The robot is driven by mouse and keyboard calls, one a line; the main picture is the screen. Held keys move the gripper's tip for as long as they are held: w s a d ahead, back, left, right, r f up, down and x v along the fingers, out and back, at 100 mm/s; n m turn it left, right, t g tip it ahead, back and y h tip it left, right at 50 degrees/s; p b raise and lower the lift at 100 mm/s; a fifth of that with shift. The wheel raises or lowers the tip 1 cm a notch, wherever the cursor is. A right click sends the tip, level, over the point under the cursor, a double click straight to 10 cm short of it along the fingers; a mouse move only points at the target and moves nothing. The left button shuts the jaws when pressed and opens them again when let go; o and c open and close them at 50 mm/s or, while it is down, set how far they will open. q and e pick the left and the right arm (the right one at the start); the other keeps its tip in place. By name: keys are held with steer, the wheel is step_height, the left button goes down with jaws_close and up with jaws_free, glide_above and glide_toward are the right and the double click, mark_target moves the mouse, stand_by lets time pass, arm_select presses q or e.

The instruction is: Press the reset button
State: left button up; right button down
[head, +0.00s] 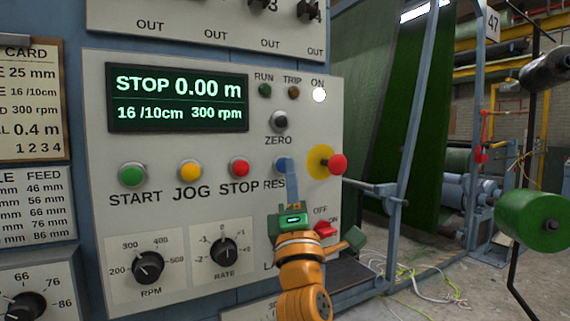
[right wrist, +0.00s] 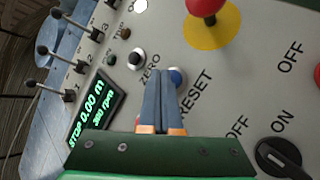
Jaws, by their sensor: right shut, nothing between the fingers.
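The blue reset button (head: 279,163) is on the light grey control panel, above the partly covered "RESET" label. My right gripper (head: 290,166) reaches up to it from below, its shut fingers empty and covering part of the button. In the right wrist view, the blue button (right wrist: 178,77) shows just beside and behind the tips of the shut fingers (right wrist: 167,76). I cannot tell whether the tips touch it. The display (head: 178,97) reads STOP, 0.00 m, 16 /10cm and 300 rpm. My left gripper is not in view.
A red mushroom button (head: 337,165) on a yellow disc sticks out close right of the fingers. The red STOP button (head: 240,167) is to the left, the black ZERO button (head: 279,122) above.

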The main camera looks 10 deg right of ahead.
steer(key=s+p, duration=0.1)
steer(key=s+d+p, duration=0.1)
steer(key=s, duration=0.1)
steer(key=s+p, duration=0.1)
steer(key=shift+s+d, duration=0.25)
steer(key=shift+s, duration=0.15)
stand_by(0.4)
